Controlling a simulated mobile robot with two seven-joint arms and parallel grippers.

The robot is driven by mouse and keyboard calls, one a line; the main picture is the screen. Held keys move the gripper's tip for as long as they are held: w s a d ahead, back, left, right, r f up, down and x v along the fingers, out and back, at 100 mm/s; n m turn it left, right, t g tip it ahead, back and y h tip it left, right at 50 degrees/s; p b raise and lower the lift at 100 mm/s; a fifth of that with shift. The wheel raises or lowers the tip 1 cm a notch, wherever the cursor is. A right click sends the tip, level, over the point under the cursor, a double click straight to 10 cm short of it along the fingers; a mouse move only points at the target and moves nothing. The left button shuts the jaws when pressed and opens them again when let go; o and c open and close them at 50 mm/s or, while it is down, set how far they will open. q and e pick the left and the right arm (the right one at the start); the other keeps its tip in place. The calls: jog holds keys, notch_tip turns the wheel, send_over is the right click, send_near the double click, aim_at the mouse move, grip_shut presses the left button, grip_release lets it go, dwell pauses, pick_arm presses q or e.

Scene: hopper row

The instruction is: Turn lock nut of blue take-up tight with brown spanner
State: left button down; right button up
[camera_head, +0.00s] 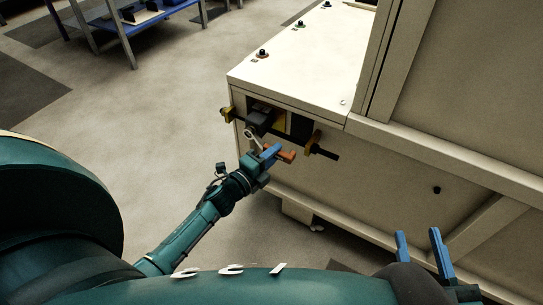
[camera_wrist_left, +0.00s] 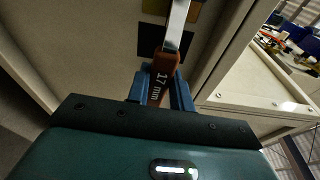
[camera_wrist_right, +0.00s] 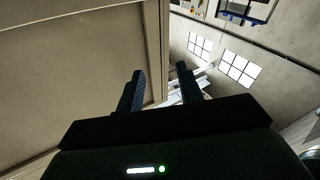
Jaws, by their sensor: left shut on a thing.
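My left gripper (camera_head: 270,157) is shut on the brown handle of the spanner (camera_head: 286,155), beside the machine's side wall. In the left wrist view the spanner handle (camera_wrist_left: 163,78) is marked "17 mm" and stands between the fingers; its steel shank runs out of the top of the picture. In the head view the spanner's pale ring end (camera_head: 250,133) is at the take-up (camera_head: 259,121), just below its dark block. Whether it sits on the lock nut cannot be told. No blue shows on this take-up. My right gripper (camera_head: 419,245) is open and empty at lower right.
The take-up has a dark rod between yellow brackets (camera_head: 313,142) on the beige machine (camera_head: 390,170). Several knobs (camera_head: 262,54) stand on the machine's top. A blue workbench (camera_head: 150,14) is at the back left. The floor left of the machine is clear.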

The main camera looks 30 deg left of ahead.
pick_arm(q)
jog(key=shift+w, duration=0.2)
jog(key=shift+a+f+m+b, duration=0.1)
jog(key=shift+f+m+b, duration=0.5)
jog(key=shift+f, duration=0.1)
jog(key=shift+a+f+m+g+b, duration=0.25)
jog(key=shift+f+m+b, duration=0.4)
jog(key=shift+m, duration=0.35)
